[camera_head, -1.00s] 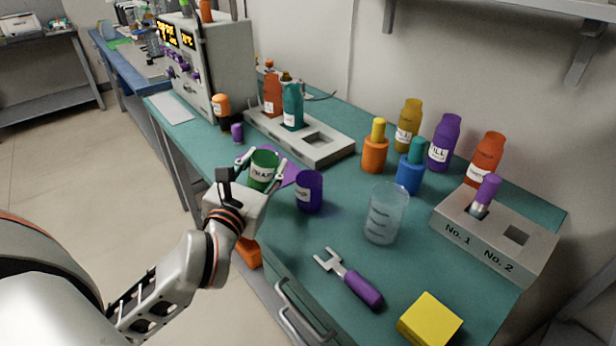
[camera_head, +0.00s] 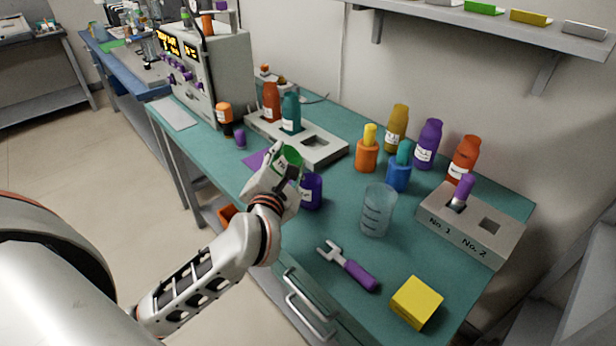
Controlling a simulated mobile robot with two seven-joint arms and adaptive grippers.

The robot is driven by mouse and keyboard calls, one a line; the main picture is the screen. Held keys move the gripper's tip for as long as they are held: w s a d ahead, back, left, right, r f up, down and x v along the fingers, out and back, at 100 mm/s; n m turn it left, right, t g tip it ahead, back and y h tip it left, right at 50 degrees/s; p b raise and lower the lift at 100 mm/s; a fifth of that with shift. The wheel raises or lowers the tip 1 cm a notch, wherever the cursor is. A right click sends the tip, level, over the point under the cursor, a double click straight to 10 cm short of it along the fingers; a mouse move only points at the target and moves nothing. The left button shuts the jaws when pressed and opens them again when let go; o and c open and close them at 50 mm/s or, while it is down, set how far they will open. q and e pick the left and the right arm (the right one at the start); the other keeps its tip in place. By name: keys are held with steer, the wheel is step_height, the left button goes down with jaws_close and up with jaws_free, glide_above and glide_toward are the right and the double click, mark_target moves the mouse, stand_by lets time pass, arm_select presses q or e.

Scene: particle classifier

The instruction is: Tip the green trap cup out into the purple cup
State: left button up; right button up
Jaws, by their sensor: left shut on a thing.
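My left gripper (camera_head: 277,172) is shut on the green trap cup (camera_head: 289,158), which is tilted and held above the bench. The purple cup (camera_head: 312,191) stands upright on the bench, just right of and below the gripper in the picture. The green cup is close to the purple cup's upper left side; I cannot tell whether its mouth is over it. The gripper hides part of both cups. What is inside either cup cannot be seen. My right gripper is not in view.
A glass beaker (camera_head: 377,211) stands right of the purple cup. A purple-handled fork tool (camera_head: 348,266) and a yellow block (camera_head: 416,302) lie in front. Behind are a grey rack (camera_head: 325,152) with bottles, orange (camera_head: 367,154) and blue (camera_head: 399,174) containers, and a numbered holder (camera_head: 460,236).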

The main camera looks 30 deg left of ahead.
arm_select(q)
steer(key=shift+d+r, duration=0.1)
steer(key=shift+r, duration=0.05)
steer(key=shift+r+m+p, duration=0.15)
steer(key=shift+m+p, duration=0.2)
steer(key=shift+m, duration=0.15)
steer(key=shift+r+m+y+p, duration=0.15)
steer(key=shift+m+y+p, duration=0.15)
steer(key=shift+m+p, duration=0.2)
steer(key=shift+w+d+f+m+g, duration=0.2)
steer(key=shift+f+m+g, duration=0.1)
steer(key=shift+f+m, duration=0.4)
stand_by(0.6)
steer(key=shift+r+m+p, duration=0.25)
steer(key=shift+m+p, duration=0.05)
steer(key=shift+p, duration=0.05)
steer(key=shift+d+m, duration=0.1)
steer(key=shift+m, duration=0.2)
steer(key=shift+r+p, duration=0.15)
steer(key=shift+p, duration=0.25)
